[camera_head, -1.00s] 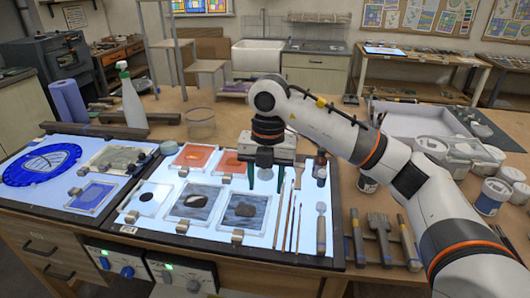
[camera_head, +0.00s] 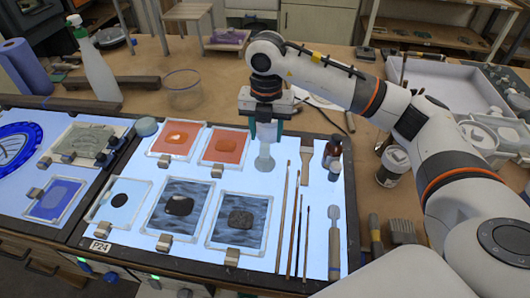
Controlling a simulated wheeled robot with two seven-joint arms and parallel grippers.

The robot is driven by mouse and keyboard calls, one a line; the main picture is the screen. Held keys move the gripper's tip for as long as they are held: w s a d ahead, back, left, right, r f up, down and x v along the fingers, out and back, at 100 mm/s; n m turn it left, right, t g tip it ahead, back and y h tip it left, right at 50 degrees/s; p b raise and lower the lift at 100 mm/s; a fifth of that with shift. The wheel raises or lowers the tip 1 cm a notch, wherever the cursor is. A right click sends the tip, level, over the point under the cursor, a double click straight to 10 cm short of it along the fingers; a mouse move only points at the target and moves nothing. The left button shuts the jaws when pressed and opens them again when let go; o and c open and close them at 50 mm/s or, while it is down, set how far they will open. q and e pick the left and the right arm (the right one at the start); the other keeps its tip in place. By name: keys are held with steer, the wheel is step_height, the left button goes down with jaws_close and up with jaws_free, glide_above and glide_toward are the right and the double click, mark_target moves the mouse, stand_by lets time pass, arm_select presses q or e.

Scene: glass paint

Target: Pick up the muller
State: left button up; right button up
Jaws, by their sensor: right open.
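The muller (camera_head: 264,157) is a pale, clear glass piece with a wider foot. It stands upright on the lit panel (camera_head: 305,262), right of the orange glass tiles. My right gripper (camera_head: 265,136) comes down from above with its green fingers on either side of the muller's upper part. The gripper is open, and I cannot tell whether a finger touches the glass. The muller's top is partly hidden by the gripper. My left gripper is not in view.
Thin brushes (camera_head: 282,215), a flat brush (camera_head: 304,160) and a brown bottle (camera_head: 334,145) lie or stand right of the muller. Orange tiles (camera_head: 226,147) and dark painted tiles (camera_head: 240,219) lie left. A clear round jar (camera_head: 183,88) stands behind on the wooden bench.

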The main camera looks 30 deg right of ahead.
mark_target(265, 145)
steer(key=shift+w+f, duration=0.1)
steer(key=shift+f, duration=0.65)
steer(key=f, duration=0.1)
steer(key=f+p, duration=0.1)
steer(key=f, duration=0.1)
steer(key=f+p, duration=0.1)
steer(key=shift+s+a+f, duration=0.15)
steer(key=shift+s+a, duration=0.1)
steer(key=shift+s, duration=0.05)
steer(key=shift+f+p, duration=0.3)
steer(key=shift+f, duration=0.1)
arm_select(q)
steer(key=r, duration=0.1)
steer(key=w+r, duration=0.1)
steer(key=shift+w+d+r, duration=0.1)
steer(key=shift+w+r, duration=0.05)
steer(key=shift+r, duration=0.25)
arm_select(e)
steer(key=shift+w, duration=0.1)
jaws_close()
steer(key=shift+r, duration=0.15)
